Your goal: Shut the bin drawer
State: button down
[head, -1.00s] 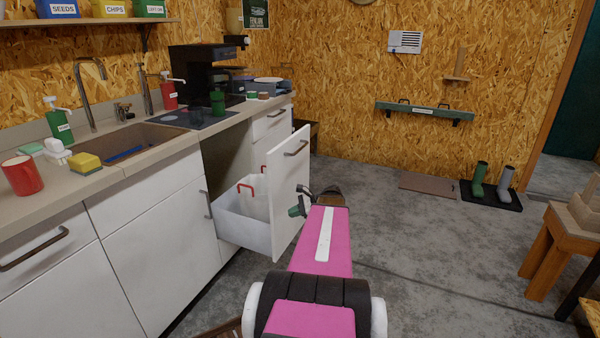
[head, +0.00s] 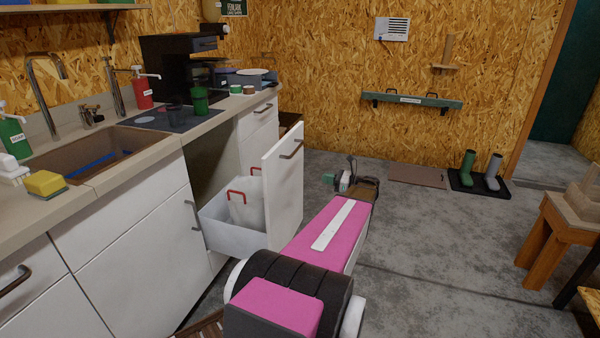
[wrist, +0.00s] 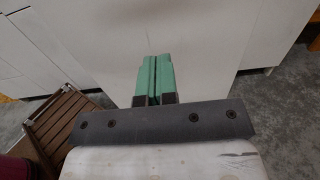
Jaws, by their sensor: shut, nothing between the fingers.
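The bin drawer (head: 283,192) stands pulled out from the counter, its tall white front facing right and a dark bar handle near the top. A white bin with red handles (head: 247,203) sits inside it. My gripper (head: 329,179) shows in the head view to the right of the drawer front, apart from it in the picture. In the wrist view the green fingers (wrist: 154,80) are shut together and empty, pointing at a plain white panel that looks like the drawer front (wrist: 195,45). The gap between fingertips and panel is hard to judge.
The counter (head: 150,155) with sink and coffee machine (head: 180,70) runs along the left. A slatted wooden thing (wrist: 62,120) lies on the floor. A wooden stool (head: 560,235) stands at the right. The grey floor between is mostly clear.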

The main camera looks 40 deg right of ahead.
aim_at(290, 172)
jog(key=x, duration=1.3)
jog(key=shift+w+a, duration=0.3)
jog(key=x, duration=3.5)
jog(key=shift+w+a, duration=0.1)
